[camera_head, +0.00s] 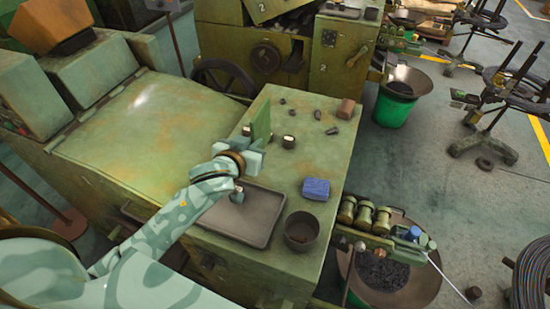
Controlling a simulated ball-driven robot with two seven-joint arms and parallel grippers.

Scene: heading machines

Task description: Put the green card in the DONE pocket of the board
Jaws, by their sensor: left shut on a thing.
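The green card (262,121) is a thin upright plate above the bench top. My left gripper (252,150) is shut on its lower part, and the fingers hide that part. From this view I cannot tell how high the card is above the bench. My right gripper is not in view. I cannot make out the board or its DONE pocket in this view.
The bench holds a shallow dark tray (263,237) under my left arm, a dark cup (301,231), a blue block (316,188), a brown block (346,108) and several small dark parts. A green bucket (391,111) stands beyond. The bench's right-centre is clear.

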